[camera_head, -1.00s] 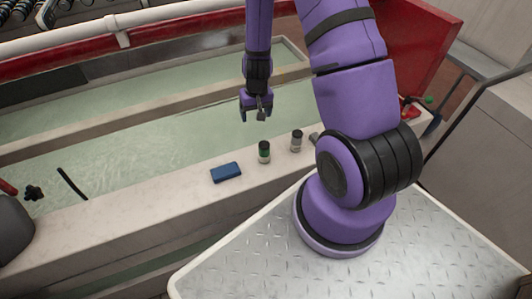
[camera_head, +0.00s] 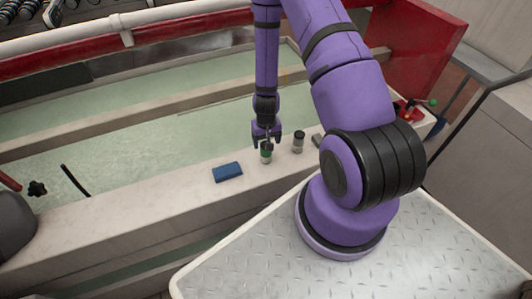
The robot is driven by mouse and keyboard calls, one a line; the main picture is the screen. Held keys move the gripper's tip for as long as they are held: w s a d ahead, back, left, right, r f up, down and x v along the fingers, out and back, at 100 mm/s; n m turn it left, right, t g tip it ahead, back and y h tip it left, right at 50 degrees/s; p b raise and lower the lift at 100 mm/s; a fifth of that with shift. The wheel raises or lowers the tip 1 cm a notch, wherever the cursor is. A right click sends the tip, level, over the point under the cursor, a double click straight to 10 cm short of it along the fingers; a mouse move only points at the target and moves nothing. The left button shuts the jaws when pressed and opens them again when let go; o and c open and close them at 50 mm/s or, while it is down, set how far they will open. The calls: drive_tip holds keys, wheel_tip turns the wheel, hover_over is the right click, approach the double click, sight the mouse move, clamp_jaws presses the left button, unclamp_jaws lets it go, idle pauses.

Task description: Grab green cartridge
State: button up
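The green cartridge (camera_head: 265,154), a small cylinder with a dark top and a green band, stands upright on the pale ledge (camera_head: 190,192) of the trough. My gripper (camera_head: 266,142) points down right at the cartridge's top. Its two fingers look spread, one on each side of the top in the picture. I cannot tell whether they touch it or how they line up in depth. The cartridge's upper part is partly hidden by the gripper.
A similar cartridge with a grey band (camera_head: 298,142) stands close on the right. A blue block (camera_head: 227,172) lies to the left. A small grey object (camera_head: 318,141) is by my arm. Behind the ledge is the greenish water trough (camera_head: 150,150). The ledge further left is clear.

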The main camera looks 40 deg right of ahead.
sight(266, 153)
drive_tip(key=shift+w+a+f, duration=0.1)
drive_tip(key=shift+f, duration=2.5)
drive_tip(key=c, duration=1.1)
drive_tip(key=shift+o, duration=0.2)
drive_tip(key=shift+r, duration=0.15)
